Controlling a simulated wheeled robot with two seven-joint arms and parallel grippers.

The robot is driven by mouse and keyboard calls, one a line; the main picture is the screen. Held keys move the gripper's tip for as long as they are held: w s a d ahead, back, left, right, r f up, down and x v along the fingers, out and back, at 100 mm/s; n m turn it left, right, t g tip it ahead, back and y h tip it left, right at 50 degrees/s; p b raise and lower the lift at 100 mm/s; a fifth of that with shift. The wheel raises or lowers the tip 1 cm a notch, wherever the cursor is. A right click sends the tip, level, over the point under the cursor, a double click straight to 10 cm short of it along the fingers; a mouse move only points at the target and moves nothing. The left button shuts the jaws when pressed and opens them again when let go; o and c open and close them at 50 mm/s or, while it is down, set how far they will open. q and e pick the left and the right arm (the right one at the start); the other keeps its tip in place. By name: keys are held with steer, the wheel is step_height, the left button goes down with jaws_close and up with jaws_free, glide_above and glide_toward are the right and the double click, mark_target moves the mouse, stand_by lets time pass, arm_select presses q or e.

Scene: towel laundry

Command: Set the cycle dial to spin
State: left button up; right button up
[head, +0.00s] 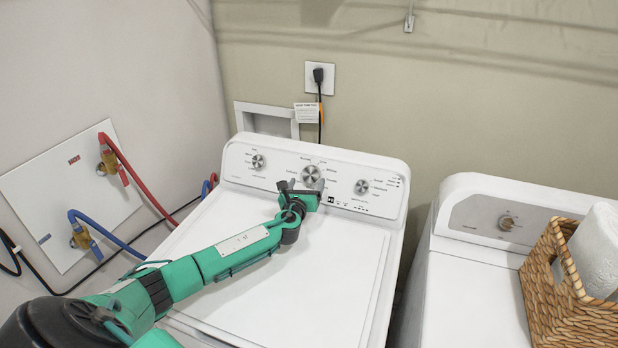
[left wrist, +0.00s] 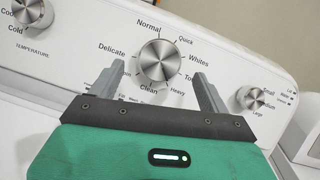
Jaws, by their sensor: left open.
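The cycle dial is a round silver knob in the middle of the white washer's back panel, seen in the head view (head: 312,175) and close up in the left wrist view (left wrist: 160,63). Labels around it include Normal, Quick, Whites, Heavy, Clean and Delicate. A label ending in "pin" sits at its lower left, partly hidden by a finger. I cannot tell which label the dial points to. My left gripper (head: 301,187) is open just in front of the dial, one finger on each side, apart from it. My right gripper is not in view.
A temperature knob (head: 258,161) is left of the dial and a load-size knob (head: 362,187) right of it. The washer lid (head: 290,280) is shut and clear. A dryer (head: 455,290) with a wicker basket (head: 560,300) stands to the right. Hoses (head: 135,180) run at the left wall.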

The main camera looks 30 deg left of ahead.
mark_target(310, 175)
arm_select(q)
steer(key=shift+x, duration=1.8)
steer(key=c, duration=1)
